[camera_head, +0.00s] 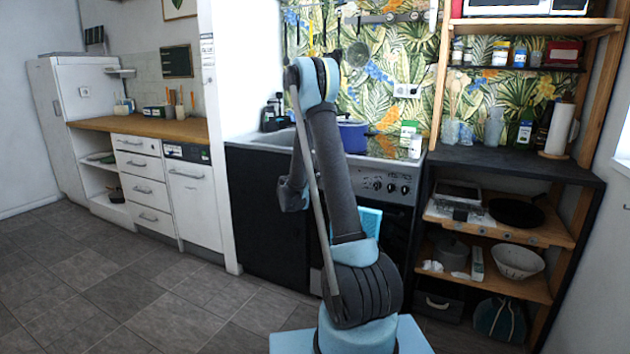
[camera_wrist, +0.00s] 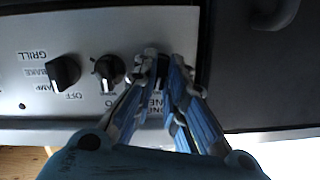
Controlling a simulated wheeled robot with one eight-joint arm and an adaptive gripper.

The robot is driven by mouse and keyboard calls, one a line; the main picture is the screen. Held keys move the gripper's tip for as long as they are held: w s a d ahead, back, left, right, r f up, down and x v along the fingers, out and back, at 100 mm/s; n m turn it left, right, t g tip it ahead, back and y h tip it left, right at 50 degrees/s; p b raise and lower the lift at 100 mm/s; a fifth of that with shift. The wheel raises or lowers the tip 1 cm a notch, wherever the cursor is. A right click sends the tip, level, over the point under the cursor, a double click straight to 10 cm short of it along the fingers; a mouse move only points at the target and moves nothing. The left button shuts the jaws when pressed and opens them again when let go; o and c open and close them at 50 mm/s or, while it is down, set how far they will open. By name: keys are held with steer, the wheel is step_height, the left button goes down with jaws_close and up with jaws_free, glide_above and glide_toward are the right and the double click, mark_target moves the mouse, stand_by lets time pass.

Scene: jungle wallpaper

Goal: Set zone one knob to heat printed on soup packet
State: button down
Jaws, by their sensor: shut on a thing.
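In the wrist view, a pale control panel (camera_wrist: 75,28) carries black knobs and black lettering that appears upside down. My gripper (camera_wrist: 163,68) is shut on a dark knob (camera_wrist: 161,72) at the right end of the row. The fingers hide most of this knob and its label; only pieces of lettering show beside them, and its setting cannot be read. In the head view, the stove's knobs (camera_head: 391,187) are small and my gripper is hidden behind my arm. A small white and green item (camera_head: 408,130) stands on the stove's back right; I cannot tell whether it is the soup packet.
In the wrist view, two other knobs, one (camera_wrist: 63,71) near GRILL lettering and one (camera_wrist: 107,70) close to my fingers, sit left of the held knob. A blue pot (camera_head: 352,135) stands on the cooktop. A wooden shelf unit (camera_head: 490,225) stands right of the stove.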

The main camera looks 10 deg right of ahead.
steer(key=shift+a+m+y, duration=0.1)
steer(key=shift+m+y, duration=0.2)
steer(key=shift+m, duration=0.5)
steer(key=shift+w, duration=0.1)
steer(key=m, duration=0.2)
steer(key=shift+m+t, duration=0.4)
steer(key=c, duration=1.5)
jaws_free()
steer(key=shift+s, duration=0.2)
steer(key=v, duration=0.6)
steer(key=shift+s+a+f, duration=0.2)
steer(key=shift+a+f, duration=0.15)
steer(key=shift+a, duration=0.1)
